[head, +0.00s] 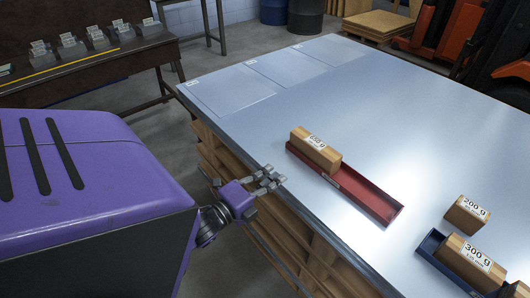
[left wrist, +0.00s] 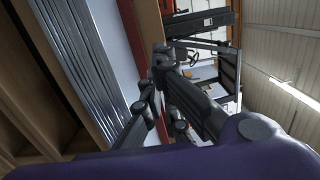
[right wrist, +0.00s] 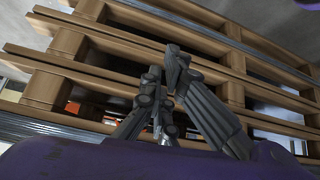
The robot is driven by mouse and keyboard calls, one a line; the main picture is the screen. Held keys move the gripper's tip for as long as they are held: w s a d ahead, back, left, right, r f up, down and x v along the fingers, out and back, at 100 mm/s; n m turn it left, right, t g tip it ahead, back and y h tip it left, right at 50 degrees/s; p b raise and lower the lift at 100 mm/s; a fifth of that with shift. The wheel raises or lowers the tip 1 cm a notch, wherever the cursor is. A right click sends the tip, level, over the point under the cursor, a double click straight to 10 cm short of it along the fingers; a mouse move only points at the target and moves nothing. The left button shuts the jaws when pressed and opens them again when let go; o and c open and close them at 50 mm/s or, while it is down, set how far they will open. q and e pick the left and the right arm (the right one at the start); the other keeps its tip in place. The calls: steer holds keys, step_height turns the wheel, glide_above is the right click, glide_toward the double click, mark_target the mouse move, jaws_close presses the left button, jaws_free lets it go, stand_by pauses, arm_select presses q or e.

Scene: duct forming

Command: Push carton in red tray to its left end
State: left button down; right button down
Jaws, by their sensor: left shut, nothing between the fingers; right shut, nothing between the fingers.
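A red tray (head: 370,197) lies on the metal table in the head view, running from upper left to lower right. A brown carton (head: 314,151) with a white weight label sits at the tray's left end; the right part of the tray is empty. My left gripper (head: 277,179) is shut and empty at the table's near edge, to the left of the tray and apart from the carton. It also shows in the left wrist view (left wrist: 160,55). My right gripper (right wrist: 165,65) shows only in its own wrist view, shut and empty, in front of wooden pallet slats.
A blue tray (head: 432,243) holds a 300 g carton (head: 470,262) at the lower right, with a 200 g carton (head: 467,214) behind it. Pale marked areas (head: 235,90) lie on the table's far left. The table's middle is clear. A dark bench (head: 90,65) stands at upper left.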

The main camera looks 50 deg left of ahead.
mark_target(309, 149)
arm_select(q)
steer(key=w+p, duration=0.1)
steer(key=w, duration=1.2)
steer(key=shift+w, duration=0.3)
steer(key=shift+w, duration=0.1)
steer(key=shift+w, duration=0.8)
steer(key=shift+s, duration=0.1)
